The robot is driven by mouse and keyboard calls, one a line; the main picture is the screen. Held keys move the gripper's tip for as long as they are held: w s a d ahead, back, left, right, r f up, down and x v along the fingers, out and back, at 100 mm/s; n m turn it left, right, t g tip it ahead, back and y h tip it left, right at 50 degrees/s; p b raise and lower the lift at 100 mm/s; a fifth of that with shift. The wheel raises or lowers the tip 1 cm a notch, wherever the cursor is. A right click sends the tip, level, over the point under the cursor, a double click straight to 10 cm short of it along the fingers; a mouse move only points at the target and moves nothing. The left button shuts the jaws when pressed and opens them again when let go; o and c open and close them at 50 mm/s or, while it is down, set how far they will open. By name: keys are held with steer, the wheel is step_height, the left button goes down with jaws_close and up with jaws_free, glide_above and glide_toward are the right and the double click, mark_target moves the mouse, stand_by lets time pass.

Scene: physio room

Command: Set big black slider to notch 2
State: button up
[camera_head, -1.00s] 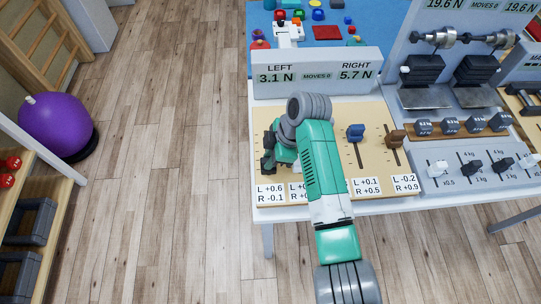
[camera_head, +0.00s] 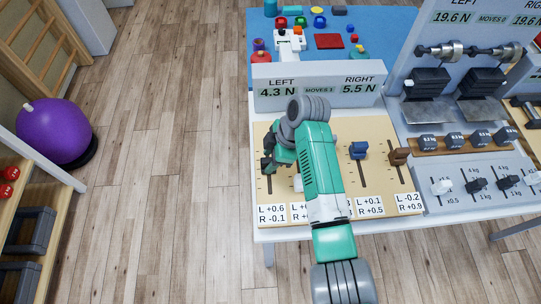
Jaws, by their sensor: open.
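The tan slider panel (camera_head: 381,194) lies on the white table, with slots and labels along its front. The leftmost slot (camera_head: 269,185) is labelled L +0.6, R -0.1. My gripper (camera_head: 268,165) is low over this slot, with dark parts at its upper half. I cannot separate the big black slider from my dark fingers there. A white slider (camera_head: 297,183) shows partly beside my arm. A blue slider (camera_head: 358,150) and a brown slider (camera_head: 398,156) stand to the right. The display (camera_head: 318,90) above reads 4.3 N left and 5.5 N right.
A grey panel (camera_head: 455,202) to the right has a white knob (camera_head: 441,187) and dark knobs (camera_head: 477,184). Weight blocks (camera_head: 454,140) stand behind it. A blue mat (camera_head: 372,41) with small objects lies beyond the display. My arm hides the panel's middle.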

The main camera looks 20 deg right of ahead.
steer(key=p+v, duration=0.1)
steer(key=v, duration=0.6)
steer(key=shift+r+p, duration=0.3)
steer(key=shift+r, duration=0.05)
steer(key=shift+d, duration=0.15)
